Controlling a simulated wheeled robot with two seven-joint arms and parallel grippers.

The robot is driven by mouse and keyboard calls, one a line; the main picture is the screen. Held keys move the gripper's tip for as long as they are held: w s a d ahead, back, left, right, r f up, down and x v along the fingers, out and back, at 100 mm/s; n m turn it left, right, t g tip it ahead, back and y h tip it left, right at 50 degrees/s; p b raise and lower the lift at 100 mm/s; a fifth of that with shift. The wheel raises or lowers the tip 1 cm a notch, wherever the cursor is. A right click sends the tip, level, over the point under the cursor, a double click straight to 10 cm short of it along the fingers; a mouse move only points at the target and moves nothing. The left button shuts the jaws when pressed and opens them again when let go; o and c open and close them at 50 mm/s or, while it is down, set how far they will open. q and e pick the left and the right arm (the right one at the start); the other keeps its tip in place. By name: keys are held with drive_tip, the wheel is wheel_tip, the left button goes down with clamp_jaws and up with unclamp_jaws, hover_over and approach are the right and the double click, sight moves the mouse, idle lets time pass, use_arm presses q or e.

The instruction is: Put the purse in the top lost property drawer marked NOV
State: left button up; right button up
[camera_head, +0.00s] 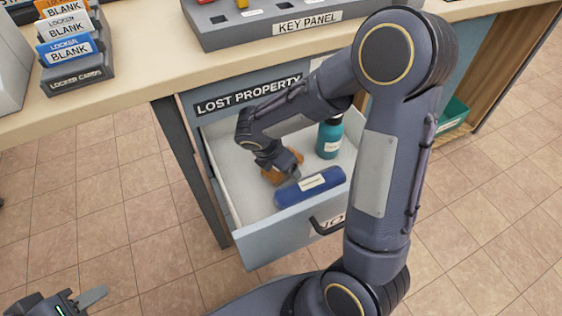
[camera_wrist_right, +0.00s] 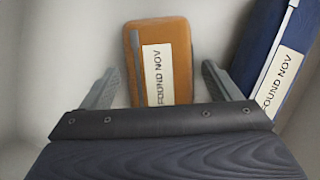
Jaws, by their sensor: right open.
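The orange-brown purse (camera_wrist_right: 160,62), with a zip pull and a FOUND NOV label, lies in the open top drawer (camera_head: 240,195) under the LOST PROPERTY sign. In the head view the purse (camera_head: 275,177) is partly hidden by my right gripper (camera_head: 285,172). In the right wrist view my right gripper (camera_wrist_right: 160,80) is open, with one finger on either side of the purse's near end and visible gaps between. The drawer's front label is partly hidden by my right arm. My left gripper (camera_head: 88,298) is at the bottom left, away from the drawer, partly cut off.
A blue rolled item (camera_head: 310,187) labelled FOUND NOV lies beside the purse, close to my right gripper's right finger. A teal bottle (camera_head: 329,138) stands in the drawer behind it. The counter (camera_head: 150,60) overhangs the drawer and holds locker cards (camera_head: 75,60) and a key panel (camera_head: 270,20).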

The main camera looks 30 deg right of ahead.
drive_tip(key=p+v, duration=0.5)
drive_tip(key=v, duration=0.7)
drive_tip(key=shift+r, duration=0.2)
